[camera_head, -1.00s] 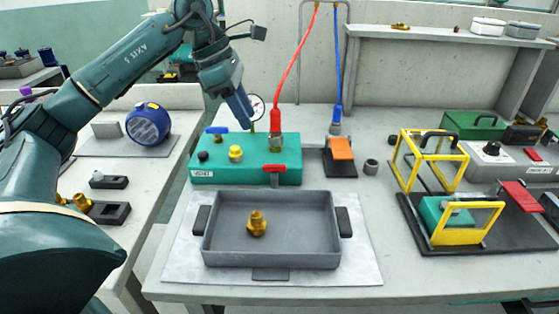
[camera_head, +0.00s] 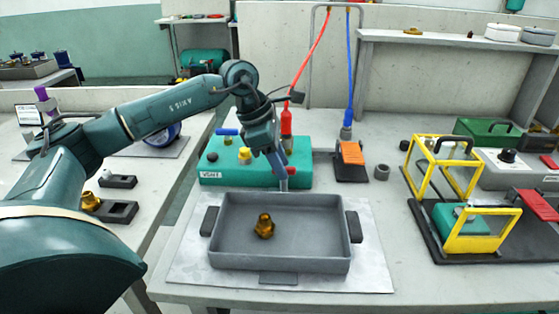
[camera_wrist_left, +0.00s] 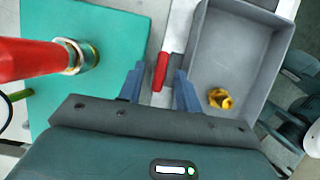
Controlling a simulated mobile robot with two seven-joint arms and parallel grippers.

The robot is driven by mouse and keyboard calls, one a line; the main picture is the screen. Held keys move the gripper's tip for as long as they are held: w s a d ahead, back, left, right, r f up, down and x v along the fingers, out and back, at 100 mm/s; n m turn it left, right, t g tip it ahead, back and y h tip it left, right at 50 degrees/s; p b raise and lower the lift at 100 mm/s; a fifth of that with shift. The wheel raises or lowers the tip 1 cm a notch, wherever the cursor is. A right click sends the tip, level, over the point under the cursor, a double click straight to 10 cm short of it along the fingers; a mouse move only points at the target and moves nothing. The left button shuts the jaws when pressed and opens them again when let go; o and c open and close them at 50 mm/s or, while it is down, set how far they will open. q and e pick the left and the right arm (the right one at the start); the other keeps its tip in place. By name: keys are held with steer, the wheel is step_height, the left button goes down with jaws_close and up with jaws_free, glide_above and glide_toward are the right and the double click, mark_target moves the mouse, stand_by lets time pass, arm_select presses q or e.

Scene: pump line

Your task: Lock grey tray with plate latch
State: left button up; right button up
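The grey tray (camera_head: 305,262) lies on a pale sheet on the bench, with a brass fitting (camera_head: 264,227) inside. In the left wrist view, the tray (camera_wrist_left: 232,50) is at the upper right. The plate latch's red handle (camera_head: 291,171) is at the tray's far side, beside the green box. My left gripper (camera_head: 281,180) reaches down there and partly hides it. In the left wrist view, my left gripper (camera_wrist_left: 160,88) is open, with one finger on each side of the red handle (camera_wrist_left: 160,70) and gaps visible. My right gripper is not in view.
The green box (camera_head: 215,172) stands right behind the tray. Its upright red hose connector (camera_head: 287,122) is close to my left gripper, as the left wrist view also shows. An orange-topped block (camera_head: 351,152) and a yellow-framed fixture (camera_head: 480,240) stand to the right.

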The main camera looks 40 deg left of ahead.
arm_select(q)
steer(key=shift+c, duration=0.4)
jaws_close()
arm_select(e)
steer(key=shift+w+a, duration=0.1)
